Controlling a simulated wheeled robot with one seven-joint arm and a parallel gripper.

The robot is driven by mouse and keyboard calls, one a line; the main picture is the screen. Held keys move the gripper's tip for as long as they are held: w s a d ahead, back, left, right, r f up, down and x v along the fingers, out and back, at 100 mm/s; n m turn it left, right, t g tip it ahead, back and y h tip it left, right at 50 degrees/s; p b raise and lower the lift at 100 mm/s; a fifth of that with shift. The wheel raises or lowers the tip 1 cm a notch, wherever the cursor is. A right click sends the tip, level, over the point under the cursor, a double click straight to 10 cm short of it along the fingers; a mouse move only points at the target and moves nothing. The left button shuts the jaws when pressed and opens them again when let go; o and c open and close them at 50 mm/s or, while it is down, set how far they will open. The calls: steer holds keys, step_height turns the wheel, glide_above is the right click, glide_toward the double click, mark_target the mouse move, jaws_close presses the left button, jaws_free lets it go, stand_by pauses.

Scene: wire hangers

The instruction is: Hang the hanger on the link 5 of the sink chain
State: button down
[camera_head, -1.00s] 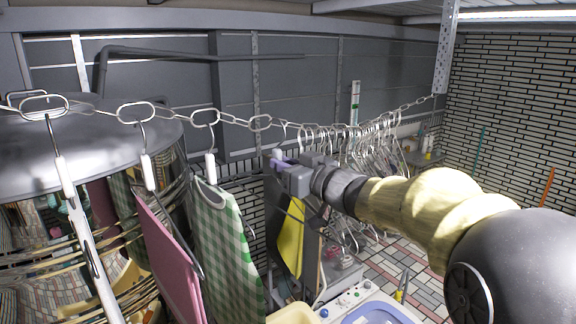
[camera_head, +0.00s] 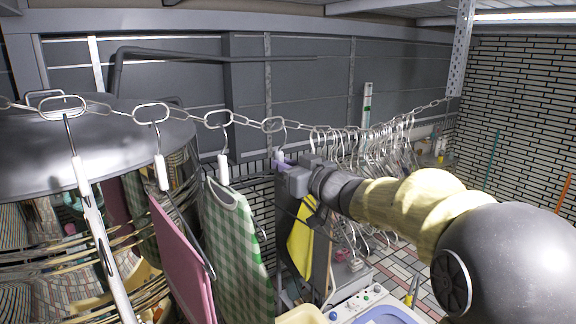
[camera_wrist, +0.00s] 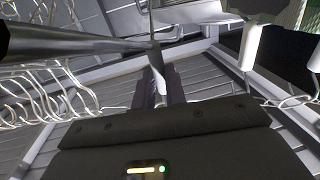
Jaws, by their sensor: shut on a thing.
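The hanger's thin hook (camera_head: 284,138) rises from a short white neck (camera_head: 278,155) and overlaps a wide oval link (camera_head: 273,124) of the sink chain. I cannot tell whether it bears on the link. My gripper (camera_head: 281,163) is shut on the white neck, just below the chain. A yellow cloth (camera_head: 302,238) hangs below my gripper, seemingly on this hanger, partly hidden by the arm. In the wrist view the white neck (camera_wrist: 156,60) stands between my two dark fingers (camera_wrist: 163,88).
Hangers hang from wide links to the left, one with a green checked cloth (camera_head: 236,240), one with a pink cloth (camera_head: 180,258). Several bare wire hangers (camera_head: 365,145) crowd the chain to the right.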

steer(key=shift+w+a+f, duration=0.5)
steer(key=shift+w+a, duration=0.2)
steer(key=shift+w, duration=0.1)
steer(key=shift+f, duration=0.3)
steer(key=c, duration=1.4)
jaws_free()
steer(key=shift+o, duration=0.2)
steer(key=shift+s+d, duration=0.1)
steer(key=b+v, duration=0.6)
steer(key=v, duration=1.1)
steer(key=shift+s+d, duration=0.1)
steer(key=shift+s, duration=0.05)
